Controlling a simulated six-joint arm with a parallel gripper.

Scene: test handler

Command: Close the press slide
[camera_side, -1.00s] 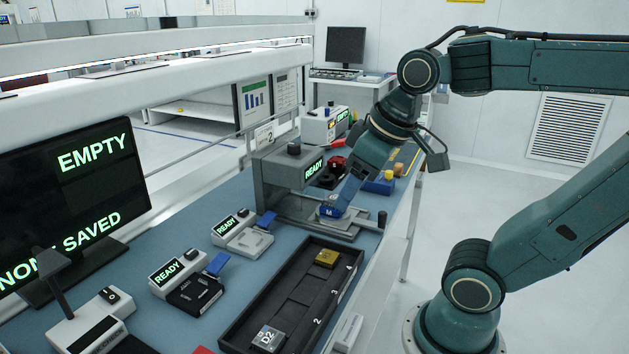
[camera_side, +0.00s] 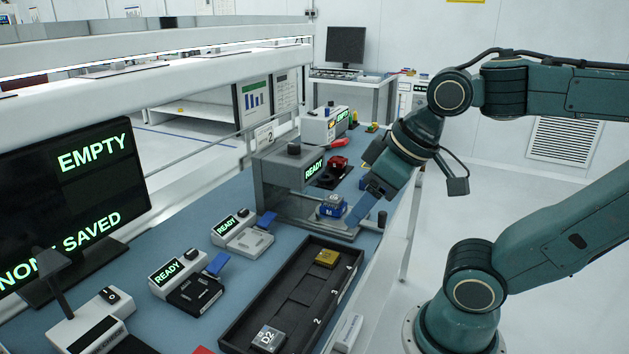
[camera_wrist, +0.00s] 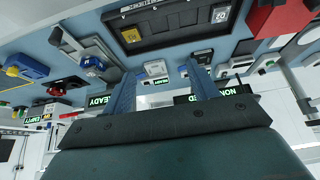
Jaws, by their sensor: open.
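The grey press (camera_side: 285,182) stands mid-bench with a READY display. Its slide (camera_side: 318,222) is out toward the bench's right edge, with a black knob (camera_side: 382,218) at the outer end. A blue block marked M (camera_side: 332,210) with a silver top part sits on the slide. My gripper (camera_side: 354,216) is close to the right of the block, pointing down and left, and appears apart from it. In the wrist view both blue fingers of my gripper (camera_wrist: 162,72) are spread with nothing between them. The side view hides part of the slide behind the fingers.
A black tray (camera_side: 236,334) with a yellow block (camera_side: 326,257) and a grey D2 block (camera_side: 268,339) lies in front. Two READY fixtures (camera_side: 243,235) (camera_side: 178,281) stand to its left. A red part (camera_side: 338,163) lies behind the press. Open floor is to the right.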

